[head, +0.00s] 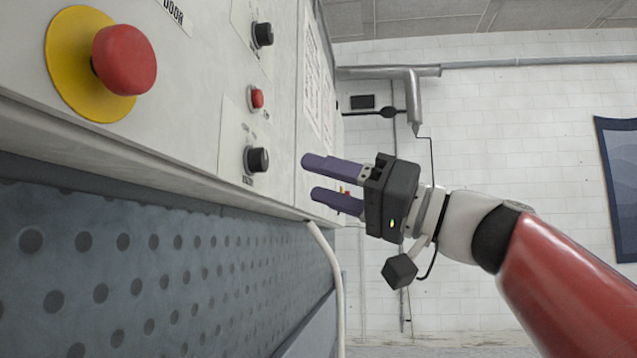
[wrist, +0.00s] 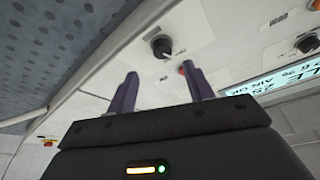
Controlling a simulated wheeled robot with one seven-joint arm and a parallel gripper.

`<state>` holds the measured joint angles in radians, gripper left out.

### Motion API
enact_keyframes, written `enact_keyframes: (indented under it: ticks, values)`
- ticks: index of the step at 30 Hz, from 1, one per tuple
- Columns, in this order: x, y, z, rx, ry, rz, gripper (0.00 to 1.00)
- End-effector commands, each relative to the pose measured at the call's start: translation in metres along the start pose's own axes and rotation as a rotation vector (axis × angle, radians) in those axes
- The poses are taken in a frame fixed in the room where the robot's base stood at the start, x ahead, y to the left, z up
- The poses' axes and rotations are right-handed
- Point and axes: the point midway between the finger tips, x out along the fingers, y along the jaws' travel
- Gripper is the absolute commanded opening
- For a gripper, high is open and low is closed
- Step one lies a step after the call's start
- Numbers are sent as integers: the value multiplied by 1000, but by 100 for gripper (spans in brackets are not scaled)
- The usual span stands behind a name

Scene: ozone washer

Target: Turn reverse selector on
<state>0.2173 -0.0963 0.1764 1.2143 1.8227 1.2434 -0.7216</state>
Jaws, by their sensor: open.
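In the head view, a black rotary knob (head: 257,160) sits low on the white control panel (head: 205,90). A second black knob (head: 262,34) is above it. The small labels are too blurred to tell which one is the reverse selector. My gripper (head: 310,178) is open and empty, to the right of the lower knob and apart from it, with its purple fingers pointing left. In the wrist view, a black knob (wrist: 161,46) with a pale mark lies ahead, between the lines of my two fingers (wrist: 160,70). Nothing is between the fingers.
A red button (head: 256,98) sits between the two knobs. A large red emergency stop (head: 124,59) on a yellow disc is at the upper left. A lit display (wrist: 275,80) is at the right in the wrist view. A pale hose (head: 332,270) hangs below my gripper.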

Motion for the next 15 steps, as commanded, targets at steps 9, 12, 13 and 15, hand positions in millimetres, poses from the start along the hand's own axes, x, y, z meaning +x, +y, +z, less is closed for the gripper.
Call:
enact_keyframes:
  ticks: [9, 12, 13, 15]
  values:
    - [41, -4, -6, -1, 6, -14, 52]
    - [56, -5, -6, -2, 6, -15, 52]
    - [61, -5, -6, -2, 6, -15, 52]
    - [68, -4, -5, -2, 6, -13, 52]
